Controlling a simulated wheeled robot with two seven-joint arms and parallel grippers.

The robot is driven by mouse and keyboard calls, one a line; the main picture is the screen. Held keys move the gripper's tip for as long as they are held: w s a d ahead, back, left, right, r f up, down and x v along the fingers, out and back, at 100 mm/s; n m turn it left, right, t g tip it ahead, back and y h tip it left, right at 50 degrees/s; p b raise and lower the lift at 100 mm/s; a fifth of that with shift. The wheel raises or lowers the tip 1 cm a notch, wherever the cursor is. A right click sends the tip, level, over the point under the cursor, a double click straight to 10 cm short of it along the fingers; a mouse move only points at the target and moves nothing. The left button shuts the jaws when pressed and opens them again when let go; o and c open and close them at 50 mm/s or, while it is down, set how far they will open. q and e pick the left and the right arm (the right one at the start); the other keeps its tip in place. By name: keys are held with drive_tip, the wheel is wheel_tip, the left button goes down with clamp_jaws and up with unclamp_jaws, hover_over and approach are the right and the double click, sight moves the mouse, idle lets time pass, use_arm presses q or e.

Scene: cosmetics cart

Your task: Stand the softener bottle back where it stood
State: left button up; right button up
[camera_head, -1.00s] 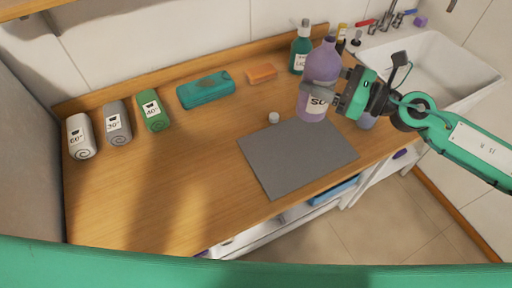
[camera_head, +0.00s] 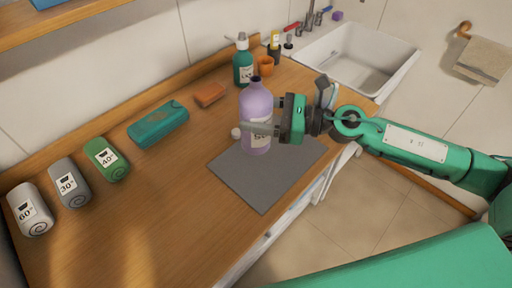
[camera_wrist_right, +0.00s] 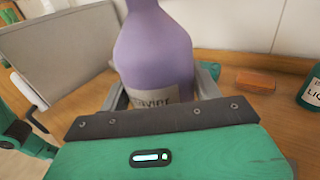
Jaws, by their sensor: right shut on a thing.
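The softener bottle (camera_head: 256,105) is purple with a white label and an open neck. It is upright at the back edge of the grey mat (camera_head: 262,188). I cannot tell whether its base touches the surface. My right gripper (camera_head: 260,129) is shut around its body from the right, and its fingers cover part of the label. In the right wrist view the bottle (camera_wrist_right: 153,50) stands between the two fingers, with its lower part hidden by the gripper.
Several rolled towels (camera_head: 106,160) lie at left. The sink (camera_head: 357,58) is at back right. Bare wood lies left of the mat.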

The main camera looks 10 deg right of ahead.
sight(257, 146)
wheel_tip(257, 146, down, 6)
drive_tip(key=shift+b, duration=0.3)
drive_tip(key=shift+f, duration=2.45)
use_arm(q)
drive_tip(key=shift+w+f, duration=0.1)
drive_tip(key=shift+f, duration=0.45)
use_arm(e)
drive_tip(key=shift+f+b, duration=0.15)
drive_tip(key=shift+b, duration=0.15)
use_arm(q)
drive_tip(key=shift+w+f, duration=0.1)
drive_tip(key=shift+w, duration=0.2)
use_arm(e)
drive_tip(key=o, duration=1.3)
drive_tip(key=shift+o, duration=0.2)
